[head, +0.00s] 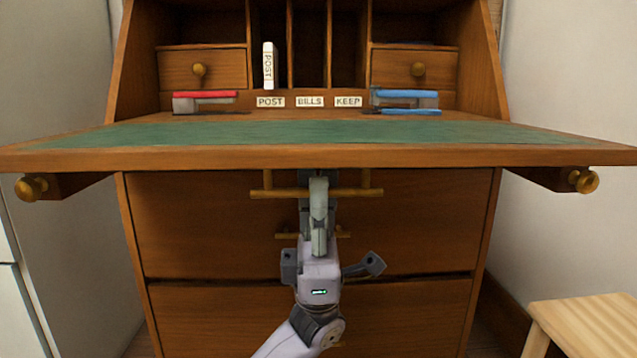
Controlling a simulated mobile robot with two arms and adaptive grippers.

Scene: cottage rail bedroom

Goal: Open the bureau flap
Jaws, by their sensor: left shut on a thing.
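The bureau flap (310,133) is down and looks level, its green writing surface facing up. It appears to lie over two pulled-out supports with round brass knobs, the left support (62,185) and the right support (550,178). A brass bar handle (350,192) hangs beneath the flap's front edge. My left gripper (318,188) reaches up from below and is shut on the middle of this handle. The fingers hide that part of the bar. My right gripper is not in view.
Drawers (210,225) lie below. A wooden stool (585,325) stands at lower right.

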